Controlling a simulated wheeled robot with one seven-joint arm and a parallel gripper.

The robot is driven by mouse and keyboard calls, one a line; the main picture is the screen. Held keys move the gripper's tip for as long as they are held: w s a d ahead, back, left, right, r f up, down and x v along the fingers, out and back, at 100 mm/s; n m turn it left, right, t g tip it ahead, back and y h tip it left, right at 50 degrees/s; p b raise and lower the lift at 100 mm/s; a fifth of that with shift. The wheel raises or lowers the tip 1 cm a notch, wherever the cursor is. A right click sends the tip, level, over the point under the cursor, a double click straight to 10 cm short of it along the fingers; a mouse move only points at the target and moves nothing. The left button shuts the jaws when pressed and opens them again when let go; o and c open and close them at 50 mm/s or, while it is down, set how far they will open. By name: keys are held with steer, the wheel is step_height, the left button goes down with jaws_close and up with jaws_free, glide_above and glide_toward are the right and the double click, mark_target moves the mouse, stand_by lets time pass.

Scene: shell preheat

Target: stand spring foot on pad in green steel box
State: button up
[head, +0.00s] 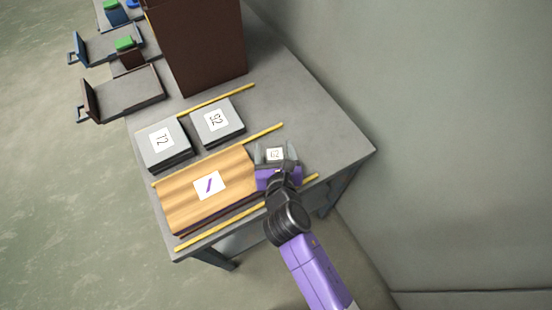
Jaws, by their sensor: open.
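My purple gripper (275,158) is low over the right part of the grey table. It is open. Its fingers reach to either side of a small grey piece with a white label (274,154), which seems to read "G2". I cannot tell whether the fingers touch it. No thing in view is clearly the spring foot, the pad or the green steel box. Small green-topped things (125,44) sit at the upper left, too small to identify. My wrist hides part of the table front.
On the table (318,132) lie two grey labelled blocks (163,144) (217,121), a wooden block (209,187) with a purple mark, and yellow strips (235,150). A tall brown cabinet (197,45) stands behind. Dark open trays (128,92) lie left. The table's right side is clear, near the wall.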

steer(key=v, duration=1.1)
steer(key=shift+s+r, duration=0.15)
steer(key=shift+s, duration=0.2)
steer(key=shift+d, duration=0.15)
steer(key=s+d+m, duration=1.4)
steer(key=m, duration=0.3)
steer(key=s+d+r+m, duration=0.4)
steer(key=s+m, duration=0.3)
steer(key=m, duration=0.4)
steer(key=shift+d+r, duration=0.4)
steer(key=shift+r, duration=0.1)
steer(key=shift+o, duration=0.4)
steer(key=s+d+r+m+t+h, duration=0.1)
steer(key=s+r+m, duration=0.3)
steer(key=m, duration=0.6)
step_height(320, 180, up, 3)
steer(key=shift+s+d+f+t+h, duration=0.15)
steer(key=shift+s+d+t+h, duration=0.2)
steer(key=shift+d+h, duration=0.5)
steer(key=shift+d+m, duration=0.1)
steer(key=shift+m, duration=0.2)
